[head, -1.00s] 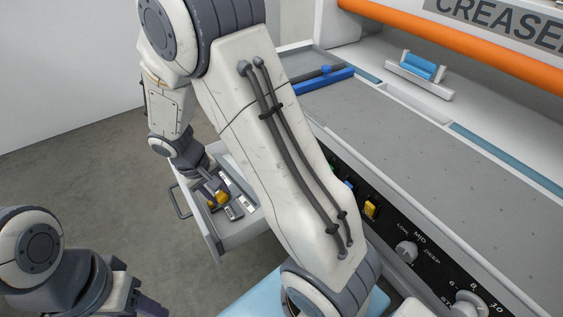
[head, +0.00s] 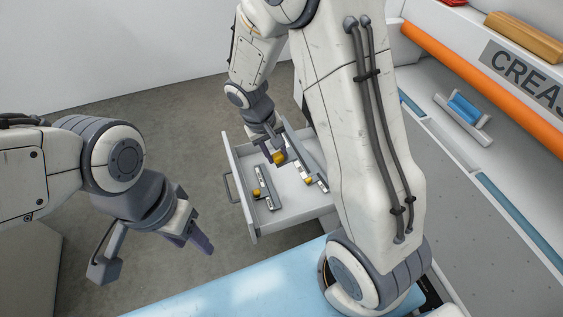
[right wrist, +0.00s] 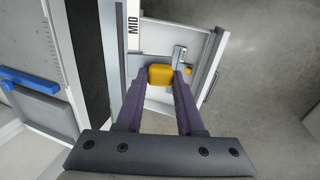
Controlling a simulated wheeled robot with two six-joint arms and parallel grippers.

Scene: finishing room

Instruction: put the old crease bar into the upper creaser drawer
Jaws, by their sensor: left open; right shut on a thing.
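An open light grey drawer (head: 243,215) sticks out from the creaser and holds bars with yellow knobs. One dark-and-silver bar (head: 266,188) lies at its left, with a small yellow knob at its end. Another bar (head: 311,172) lies further right, partly hidden by my arm. My right gripper (head: 278,158) reaches over the drawer, shut on a yellow knob; the right wrist view shows the yellow knob (right wrist: 161,74) between the fingertips.
A light blue surface (head: 240,295) lies in front of the drawer. The creaser (head: 470,165) stands on the right with an orange roller (head: 470,80) and a blue-topped block (head: 464,110). Floor left of the drawer is clear.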

